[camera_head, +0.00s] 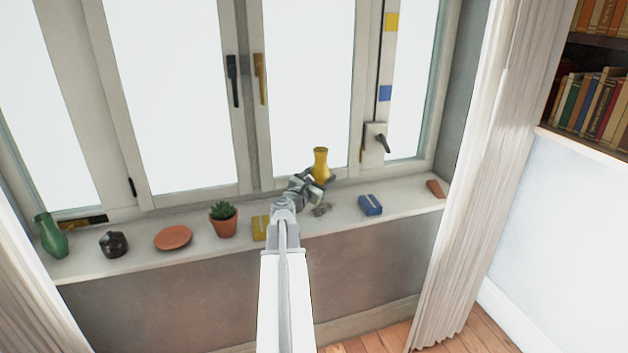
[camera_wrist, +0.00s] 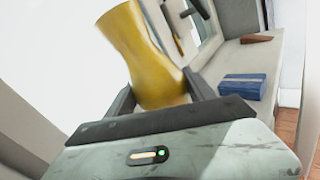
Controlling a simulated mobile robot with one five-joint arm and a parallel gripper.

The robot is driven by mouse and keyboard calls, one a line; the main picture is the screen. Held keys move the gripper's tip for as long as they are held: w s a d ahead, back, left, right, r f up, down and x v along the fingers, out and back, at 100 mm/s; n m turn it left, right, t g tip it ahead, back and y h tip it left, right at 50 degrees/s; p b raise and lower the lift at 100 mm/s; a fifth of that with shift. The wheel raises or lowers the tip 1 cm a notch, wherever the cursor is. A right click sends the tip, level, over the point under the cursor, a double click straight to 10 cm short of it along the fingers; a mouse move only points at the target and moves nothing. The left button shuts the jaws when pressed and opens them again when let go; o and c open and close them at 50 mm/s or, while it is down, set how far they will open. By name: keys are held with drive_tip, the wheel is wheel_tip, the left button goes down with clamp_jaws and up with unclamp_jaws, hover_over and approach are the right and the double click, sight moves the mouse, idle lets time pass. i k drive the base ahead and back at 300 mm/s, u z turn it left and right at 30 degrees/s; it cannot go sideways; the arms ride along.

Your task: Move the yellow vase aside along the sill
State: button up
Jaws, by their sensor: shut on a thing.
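The yellow vase (camera_head: 320,162) is narrow-necked and stands upright in the body view, over the sill in front of the window. My gripper (camera_head: 322,182) is shut on its lower part. In the wrist view the yellow vase (camera_wrist: 142,50) sits between the two dark fingers of my gripper (camera_wrist: 160,100) and looks tilted in that picture. Its base is hidden by the gripper, so I cannot tell whether it touches the sill. The pale sill (camera_head: 340,215) runs along the window.
Right of the vase are a blue block (camera_head: 370,205) and a brown wedge (camera_head: 434,188). Left are a yellow block (camera_head: 260,228), a potted cactus (camera_head: 223,222), a terracotta saucer (camera_head: 173,238), a dark pot (camera_head: 114,244) and a green vase (camera_head: 50,236). The sill between blue block and wedge is bare.

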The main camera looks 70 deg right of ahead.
sight(394, 203)
drive_tip(key=z, duration=0.1)
drive_tip(key=k, duration=1)
drive_tip(key=u, duration=0.05)
